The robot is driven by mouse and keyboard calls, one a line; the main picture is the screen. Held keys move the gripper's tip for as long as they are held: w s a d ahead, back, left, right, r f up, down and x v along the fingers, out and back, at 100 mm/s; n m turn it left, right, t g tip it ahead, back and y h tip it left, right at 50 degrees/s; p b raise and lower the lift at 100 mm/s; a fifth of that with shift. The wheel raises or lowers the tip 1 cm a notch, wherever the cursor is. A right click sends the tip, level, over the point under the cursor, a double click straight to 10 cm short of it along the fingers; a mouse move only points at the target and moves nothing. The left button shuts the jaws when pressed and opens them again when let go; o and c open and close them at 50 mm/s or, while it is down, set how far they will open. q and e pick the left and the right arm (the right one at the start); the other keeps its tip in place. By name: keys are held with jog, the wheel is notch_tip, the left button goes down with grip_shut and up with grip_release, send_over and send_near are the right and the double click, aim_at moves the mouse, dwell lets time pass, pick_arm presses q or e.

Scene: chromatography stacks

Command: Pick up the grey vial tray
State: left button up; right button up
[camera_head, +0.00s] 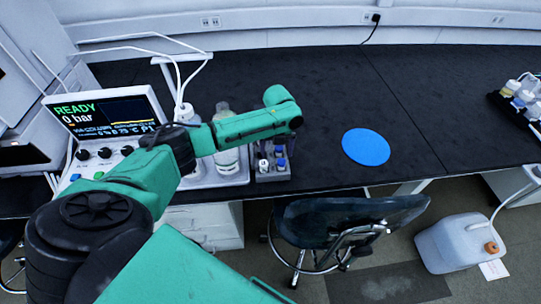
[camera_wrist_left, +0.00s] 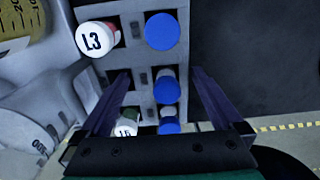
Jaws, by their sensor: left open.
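The grey vial tray (camera_head: 273,177) stands near the front edge of the black bench, right of the bottles, and holds several vials with blue or white caps. My left gripper (camera_wrist_left: 158,72) is open and empty, over the tray. Its left finger overlaps the tray and its right finger lies just past the tray's right side. Whether the fingers touch it, I cannot tell. My left wrist partly hides the tray's back in the head view.
Bottles (camera_head: 228,160) stand close left of the tray, beside an instrument with a READY screen (camera_head: 105,112). A blue round mat (camera_head: 366,147) lies right on clear bench. Another vial rack (camera_head: 522,108) is at far right. A stool (camera_head: 335,220) stands below the front edge.

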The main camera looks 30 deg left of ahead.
pick_arm(q)
jog(key=c, duration=1.5)
jog(key=shift+w, duration=0.1)
